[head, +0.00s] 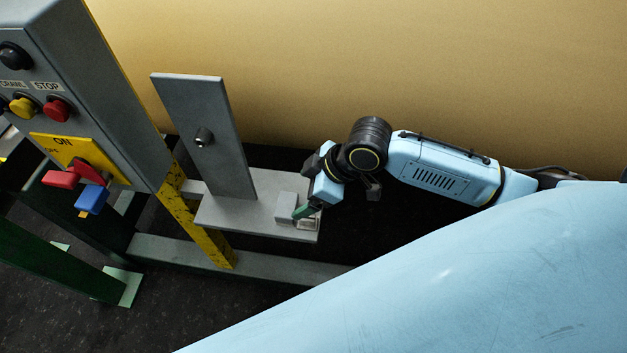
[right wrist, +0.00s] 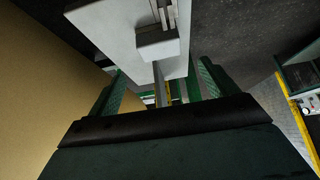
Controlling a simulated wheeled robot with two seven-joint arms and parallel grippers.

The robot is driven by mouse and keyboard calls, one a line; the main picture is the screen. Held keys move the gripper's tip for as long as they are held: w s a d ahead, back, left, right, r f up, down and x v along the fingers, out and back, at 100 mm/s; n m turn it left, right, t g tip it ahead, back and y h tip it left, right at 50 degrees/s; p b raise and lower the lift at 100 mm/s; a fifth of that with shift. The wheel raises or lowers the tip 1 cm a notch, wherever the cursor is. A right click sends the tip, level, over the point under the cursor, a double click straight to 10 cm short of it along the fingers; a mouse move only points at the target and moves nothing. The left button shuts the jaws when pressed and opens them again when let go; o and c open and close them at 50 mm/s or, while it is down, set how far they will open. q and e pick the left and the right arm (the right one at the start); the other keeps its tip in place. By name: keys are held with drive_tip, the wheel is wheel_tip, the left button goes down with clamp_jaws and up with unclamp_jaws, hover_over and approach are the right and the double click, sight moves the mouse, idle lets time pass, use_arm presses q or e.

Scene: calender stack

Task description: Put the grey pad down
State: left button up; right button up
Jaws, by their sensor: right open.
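The grey pad (head: 287,203) is a small light-grey block at the right end of a flat grey shelf (head: 255,220). It appears to rest on the shelf. My right gripper (head: 303,212) is at the pad's right side. In the right wrist view, the pad (right wrist: 158,46) lies ahead of the green fingers, which stand wide apart and are not closed on it. The right gripper (right wrist: 158,82) is open and empty. Contact between a fingertip and the pad cannot be told. My left gripper is not in view.
A grey upright plate (head: 205,125) with a dark knob stands on the shelf. A small metal fitting (head: 309,224) sits at the shelf's right end. A control box (head: 85,95) with buttons and a red-blue switch is at left. A yellow post (head: 195,220) stands beside the shelf.

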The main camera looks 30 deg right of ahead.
drive_tip(key=shift+v, duration=1.65)
